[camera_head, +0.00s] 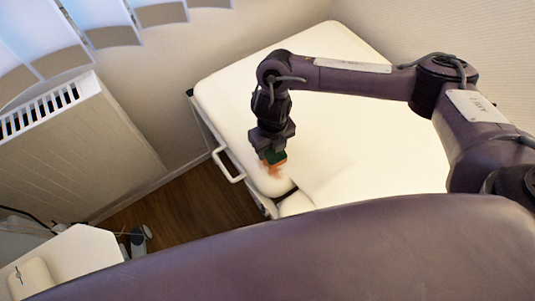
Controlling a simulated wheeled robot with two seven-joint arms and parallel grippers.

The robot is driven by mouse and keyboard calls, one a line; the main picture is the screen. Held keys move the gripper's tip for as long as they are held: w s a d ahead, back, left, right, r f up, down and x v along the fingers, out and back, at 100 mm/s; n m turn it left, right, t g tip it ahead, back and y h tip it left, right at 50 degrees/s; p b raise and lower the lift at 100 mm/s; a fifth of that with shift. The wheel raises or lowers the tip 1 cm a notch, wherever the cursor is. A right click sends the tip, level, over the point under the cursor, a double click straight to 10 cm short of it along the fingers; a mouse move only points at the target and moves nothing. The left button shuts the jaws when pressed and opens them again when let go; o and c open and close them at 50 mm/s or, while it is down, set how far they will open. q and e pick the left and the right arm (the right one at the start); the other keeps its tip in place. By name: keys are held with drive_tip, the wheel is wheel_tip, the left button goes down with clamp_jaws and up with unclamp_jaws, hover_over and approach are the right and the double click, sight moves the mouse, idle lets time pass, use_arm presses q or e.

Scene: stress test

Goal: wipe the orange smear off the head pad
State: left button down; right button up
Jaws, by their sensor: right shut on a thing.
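The head pad (263,180) is a cream cushioned section at the near left corner of a cream treatment table (345,140). An orange smear (272,172) shows on it, just below my right gripper. My right gripper (273,154) points down over the pad and is shut on a small dark green thing with an orange-brown lower edge (275,157), perhaps a sponge. It is at or just above the smear; contact is hard to tell. The gripper and the held thing hide part of the smear. My left gripper is not in view.
A white handle (228,166) sticks out from the table's left side. A radiator (75,145) stands at the left wall under blinds. A white surface (70,262) is at the lower left. The right part of the table is bare.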

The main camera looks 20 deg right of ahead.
drive_tip(key=shift+r+p, duration=0.3)
drive_tip(key=shift+r, duration=0.35)
drive_tip(key=shift+w+d+r+p, duration=0.15)
drive_tip(key=shift+r+p, duration=0.4)
drive_tip(key=shift+r, duration=0.15)
drive_tip(key=shift+r+p, duration=0.3)
drive_tip(key=shift+r, duration=0.25)
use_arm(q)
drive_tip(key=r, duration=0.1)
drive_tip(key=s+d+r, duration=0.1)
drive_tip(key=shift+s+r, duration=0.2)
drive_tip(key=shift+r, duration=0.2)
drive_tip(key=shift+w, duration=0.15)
